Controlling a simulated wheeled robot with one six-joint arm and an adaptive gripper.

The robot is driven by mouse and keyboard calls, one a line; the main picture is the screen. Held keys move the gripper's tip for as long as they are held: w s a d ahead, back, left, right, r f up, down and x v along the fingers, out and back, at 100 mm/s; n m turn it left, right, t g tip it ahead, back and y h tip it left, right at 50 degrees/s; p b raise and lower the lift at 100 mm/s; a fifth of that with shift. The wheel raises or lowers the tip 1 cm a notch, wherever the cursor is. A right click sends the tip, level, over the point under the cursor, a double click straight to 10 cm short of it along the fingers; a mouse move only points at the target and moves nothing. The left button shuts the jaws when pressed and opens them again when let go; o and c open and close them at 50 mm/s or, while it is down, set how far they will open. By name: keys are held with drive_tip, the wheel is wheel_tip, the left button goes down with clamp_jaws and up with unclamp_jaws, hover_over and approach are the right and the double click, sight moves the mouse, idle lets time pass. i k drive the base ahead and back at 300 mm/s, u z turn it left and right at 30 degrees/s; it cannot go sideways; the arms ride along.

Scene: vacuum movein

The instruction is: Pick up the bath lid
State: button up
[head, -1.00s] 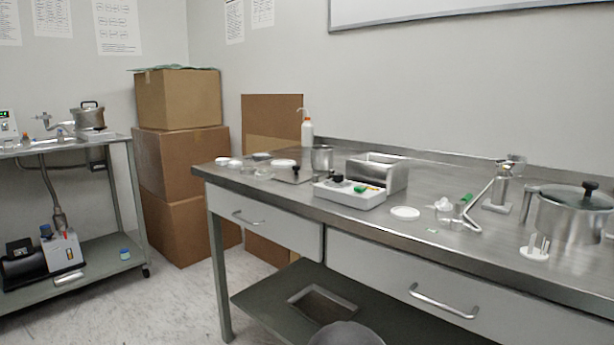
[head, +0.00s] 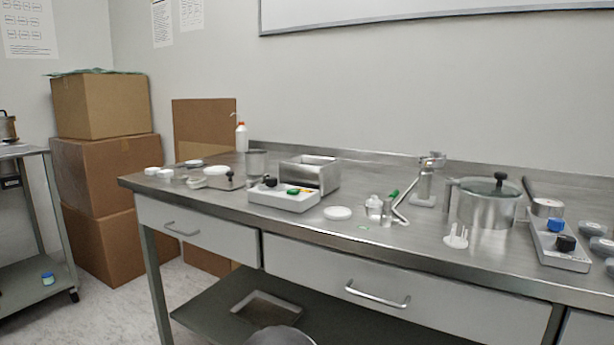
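A flat metal plate with a black knob (head: 217,183) lies on the steel bench, left of the open rectangular metal bath (head: 322,174). It looks like the bath lid. White round pieces lie close around it and partly hide it. The bath stands uncovered behind a white control box (head: 284,200) with black, green and yellow parts. A round metal pot (head: 486,212) on the right has its own lid with a dark knob (head: 499,178). My gripper is not in view.
The steel bench (head: 400,170) carries a white disc (head: 338,213), a metal clamp stand (head: 425,185), a white pronged piece (head: 456,237) and a second control box (head: 558,248). Stacked cardboard boxes (head: 105,170) stand left of the bench. Floor shows between the bench and the left cart (head: 40,225).

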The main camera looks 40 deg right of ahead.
sight(232, 182)
drive_tip(key=z, duration=0.2)
drive_tip(key=k, duration=0.35)
drive_tip(key=u, duration=0.95)
drive_tip(key=i, duration=0.65)
drive_tip(key=z, duration=0.65)
drive_tip(key=i, duration=0.6)
drive_tip(key=z, duration=0.6)
